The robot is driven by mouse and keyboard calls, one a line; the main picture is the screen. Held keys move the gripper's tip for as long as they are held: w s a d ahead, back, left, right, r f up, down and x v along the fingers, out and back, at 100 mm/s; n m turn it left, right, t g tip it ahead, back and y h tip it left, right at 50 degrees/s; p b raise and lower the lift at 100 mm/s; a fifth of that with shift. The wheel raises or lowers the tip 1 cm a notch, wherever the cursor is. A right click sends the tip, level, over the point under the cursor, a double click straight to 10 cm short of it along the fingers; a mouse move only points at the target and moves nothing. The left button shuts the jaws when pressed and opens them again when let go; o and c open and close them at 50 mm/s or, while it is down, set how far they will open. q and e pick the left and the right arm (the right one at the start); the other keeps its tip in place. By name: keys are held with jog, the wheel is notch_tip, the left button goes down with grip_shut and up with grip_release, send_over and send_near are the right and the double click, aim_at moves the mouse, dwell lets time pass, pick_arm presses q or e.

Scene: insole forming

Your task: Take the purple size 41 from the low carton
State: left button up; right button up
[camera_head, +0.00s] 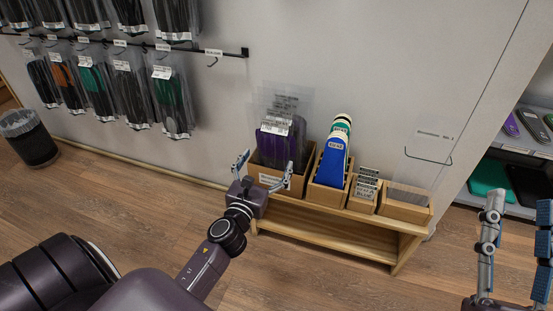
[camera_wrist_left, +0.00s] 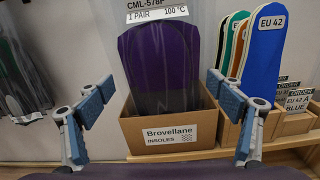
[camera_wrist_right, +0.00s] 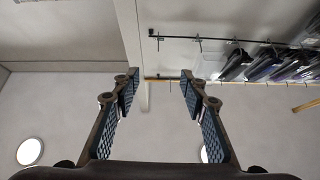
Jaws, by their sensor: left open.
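A purple insole pair in a clear bag (camera_head: 276,142) stands upright in the low cardboard carton (camera_head: 268,176) at the left end of the wooden bench. In the left wrist view the purple insoles (camera_wrist_left: 160,62) rise above the carton (camera_wrist_left: 165,134), labelled "Brovellane INSOLES"; the bag header reads "CML-578F, 1 PAIR, 100 °C". I cannot read a size 41. My left gripper (camera_head: 263,166) is open and empty in front of the carton, its fingers (camera_wrist_left: 160,112) either side of it. My right gripper (camera_head: 517,240) is open and empty at the right, away from the bench; the right wrist view shows its spread fingers (camera_wrist_right: 160,92).
Beside the carton, a wooden box (camera_head: 328,192) holds coloured insole templates, the front blue one (camera_head: 332,160) marked EU 42. Smaller boxes with cards (camera_head: 367,183) follow. Bagged insoles (camera_head: 170,100) hang on the wall rail. A bin (camera_head: 30,140) stands left. The floor is clear.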

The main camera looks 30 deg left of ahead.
aim_at(273, 151)
pick_arm(q)
jog(key=x, duration=0.3)
jog(key=shift+w, duration=0.15)
pick_arm(e)
jog(key=shift+s+d+r+t, duration=0.1)
jog(key=shift+s+r+t, duration=0.6)
jog(key=shift+r, duration=0.25)
pick_arm(q)
jog(key=shift+c, duration=0.4)
jog(key=c, duration=1.2)
